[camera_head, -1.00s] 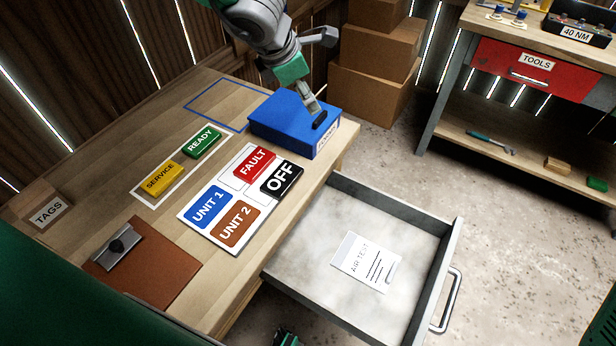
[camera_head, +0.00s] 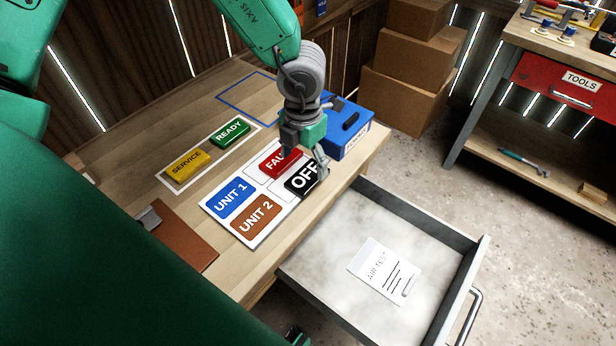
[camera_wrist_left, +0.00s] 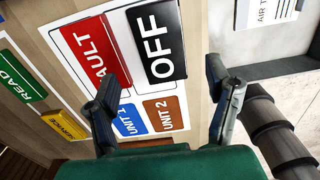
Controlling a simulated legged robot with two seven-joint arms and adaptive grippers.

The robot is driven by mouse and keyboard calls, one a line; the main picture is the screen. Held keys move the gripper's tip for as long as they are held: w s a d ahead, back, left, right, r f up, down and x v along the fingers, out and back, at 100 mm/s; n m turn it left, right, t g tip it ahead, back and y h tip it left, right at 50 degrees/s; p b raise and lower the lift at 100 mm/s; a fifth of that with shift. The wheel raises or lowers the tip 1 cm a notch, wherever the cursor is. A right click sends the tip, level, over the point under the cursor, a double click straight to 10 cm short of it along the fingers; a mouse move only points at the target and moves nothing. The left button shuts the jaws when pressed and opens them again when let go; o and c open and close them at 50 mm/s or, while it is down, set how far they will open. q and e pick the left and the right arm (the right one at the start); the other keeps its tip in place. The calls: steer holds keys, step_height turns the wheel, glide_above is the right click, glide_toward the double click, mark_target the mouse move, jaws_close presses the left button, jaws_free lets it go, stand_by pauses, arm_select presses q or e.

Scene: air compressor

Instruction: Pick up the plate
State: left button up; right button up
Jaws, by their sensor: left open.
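Several label plates lie on the wooden bench: black OFF (camera_head: 301,180), red FAULT (camera_head: 274,163), blue UNIT 1 (camera_head: 232,198), brown UNIT 2 (camera_head: 256,217), yellow SERVICE (camera_head: 187,165) and green READY (camera_head: 230,132). The frames do not show which one the task means. My left gripper (camera_head: 304,165) is open and empty above the OFF and FAULT plates, partly hiding both in the head view. In the left wrist view, OFF (camera_wrist_left: 157,40) and FAULT (camera_wrist_left: 92,52) lie beyond the open fingers.
A blue box (camera_head: 347,132) stands close behind the left gripper. An open drawer (camera_head: 340,220) holding an AIR TEST paper (camera_head: 384,270) juts out at the bench's front. A brown clipboard (camera_head: 180,240) lies at the near left. Cardboard boxes (camera_head: 410,97) stand behind.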

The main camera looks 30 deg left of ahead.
mark_target(306, 176)
arm_select(q)
step_height(306, 176, down, 5)
steer(key=shift+w+d+r, duration=0.1)
steer(key=shift+w+r, duration=0.05)
steer(key=shift+r, duration=0.05)
steer(key=shift+d+f, duration=0.25)
steer(key=shift+d, duration=0.05)
steer(key=shift+c, duration=0.4)
steer(key=shift+w+a, duration=0.1)
steer(key=shift+a, duration=0.1)
steer(key=c, duration=0.7)
steer(key=shift+a, duration=0.1)
steer(key=c, duration=0.7)
steer(key=shift+a, duration=0.15)
steer(key=shift+c, duration=0.4)
